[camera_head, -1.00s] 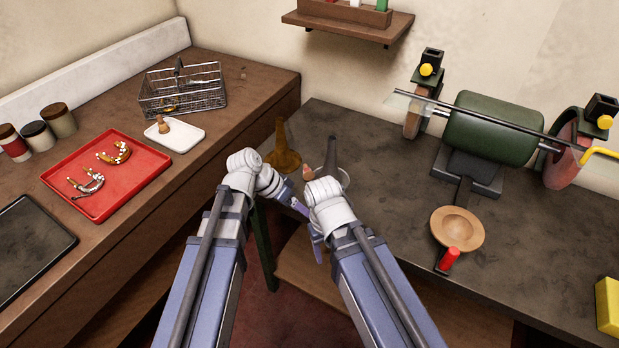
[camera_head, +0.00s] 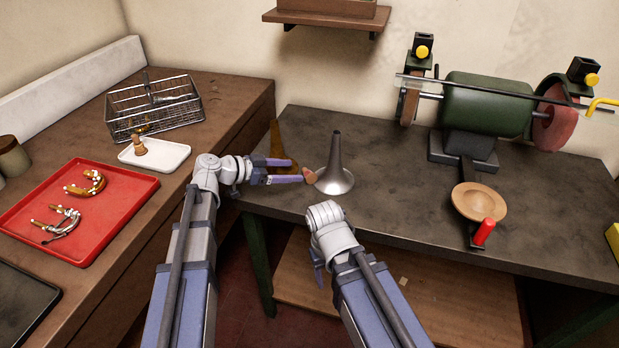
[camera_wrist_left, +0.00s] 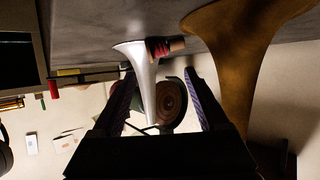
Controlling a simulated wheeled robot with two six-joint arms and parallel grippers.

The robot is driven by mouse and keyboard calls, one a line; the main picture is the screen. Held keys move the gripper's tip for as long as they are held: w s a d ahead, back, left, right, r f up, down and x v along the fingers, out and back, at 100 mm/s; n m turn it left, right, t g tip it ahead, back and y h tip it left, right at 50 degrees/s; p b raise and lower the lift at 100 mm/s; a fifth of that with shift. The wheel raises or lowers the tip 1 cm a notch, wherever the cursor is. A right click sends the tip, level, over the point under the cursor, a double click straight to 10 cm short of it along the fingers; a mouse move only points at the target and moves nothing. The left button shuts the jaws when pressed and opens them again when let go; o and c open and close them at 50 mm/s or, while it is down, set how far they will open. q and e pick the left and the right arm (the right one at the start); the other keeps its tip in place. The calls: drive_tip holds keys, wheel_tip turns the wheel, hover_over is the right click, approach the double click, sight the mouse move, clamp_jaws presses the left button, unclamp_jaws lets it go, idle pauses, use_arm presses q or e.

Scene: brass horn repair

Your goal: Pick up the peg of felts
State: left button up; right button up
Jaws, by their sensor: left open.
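The peg of felts looks like a small reddish-brown piece (camera_head: 309,175) on the dark bench, just left of the silver bell (camera_head: 336,180). In the left wrist view the peg (camera_wrist_left: 162,47) shows dark red layers and a tan end, beyond the fingers and beside the silver bell (camera_wrist_left: 138,65). My left gripper (camera_head: 297,171) is open and points right, its tips close to the peg; whether they touch is unclear. No object shows held between its fingers (camera_wrist_left: 160,95). My right gripper (camera_head: 318,272) hangs lower, near the bench's front edge, mostly hidden by its own wrist.
A brass bell (camera_head: 277,148) stands behind my left gripper. The left counter holds a wire basket (camera_head: 155,108), a white tray (camera_head: 176,155) and a red tray (camera_head: 120,217).

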sight(306, 176)
use_arm(q)
drive_tip(key=shift+w+d+f, duration=0.2)
drive_tip(key=shift+d, duration=0.15)
drive_tip(key=shift+w+d+f+b, duration=0.15)
drive_tip(key=shift+d+f+b, duration=0.15)
drive_tip(key=shift+d+b, duration=0.1)
drive_tip(key=b+x, duration=0.1)
drive_tip(key=x, duration=0.3)
drive_tip(key=shift+d+f, duration=0.1)
drive_tip(key=shift+c, duration=0.4)
clamp_jaws()
